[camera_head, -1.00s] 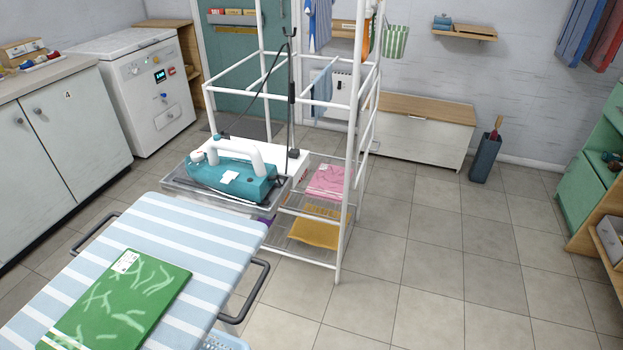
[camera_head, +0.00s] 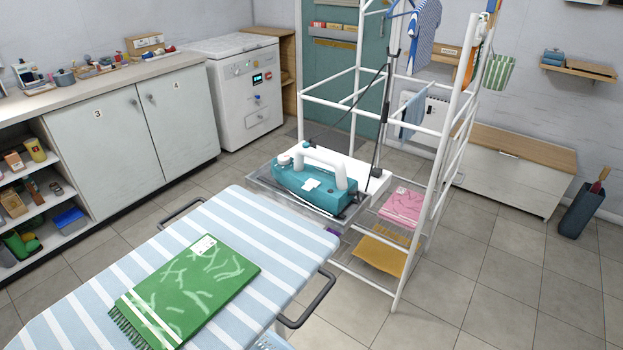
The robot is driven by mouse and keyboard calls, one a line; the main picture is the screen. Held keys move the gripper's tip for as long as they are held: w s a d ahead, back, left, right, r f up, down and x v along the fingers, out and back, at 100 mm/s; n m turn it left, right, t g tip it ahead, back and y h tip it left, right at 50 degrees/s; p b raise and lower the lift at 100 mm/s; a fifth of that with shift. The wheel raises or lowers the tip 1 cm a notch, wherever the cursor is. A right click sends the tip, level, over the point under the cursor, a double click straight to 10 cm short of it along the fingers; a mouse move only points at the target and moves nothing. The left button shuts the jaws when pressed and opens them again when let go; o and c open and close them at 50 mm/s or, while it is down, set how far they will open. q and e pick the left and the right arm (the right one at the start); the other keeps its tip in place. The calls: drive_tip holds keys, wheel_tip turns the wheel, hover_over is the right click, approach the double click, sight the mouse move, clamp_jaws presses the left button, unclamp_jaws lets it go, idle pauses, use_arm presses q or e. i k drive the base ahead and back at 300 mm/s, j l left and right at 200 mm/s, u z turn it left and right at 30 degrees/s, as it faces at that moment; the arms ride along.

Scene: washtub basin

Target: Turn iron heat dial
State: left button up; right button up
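The teal iron (camera_head: 318,186) with a white handle rests on a tray-like stand (camera_head: 262,180) at the far end of the ironing board. A small white round part (camera_head: 284,160) shows on top of the iron at its left end; I cannot tell whether it is the heat dial. A white label lies on the iron's side. A dark cord runs up from the iron to a pole. The ironing board (camera_head: 290,236) has a blue and white striped cover, with a folded green cloth (camera_head: 200,283) on it. Neither of my grippers shows.
A white drying rack (camera_head: 440,190) stands just behind and right of the iron. A cabinet (camera_head: 180,125) and a white washing machine (camera_head: 232,95) line the left wall. A low chest (camera_head: 505,185) stands at the back right. Tiled floor (camera_head: 480,290) is clear at the right.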

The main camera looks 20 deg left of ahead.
sight(283, 158)
drive_tip(key=u, duration=1.35)
drive_tip(key=i+l+z, duration=0.1)
drive_tip(key=l, duration=0.65)
drive_tip(key=i+l+z, duration=0.15)
drive_tip(key=l, duration=0.25)
drive_tip(key=i+l+z, duration=0.1)
drive_tip(key=l, duration=0.25)
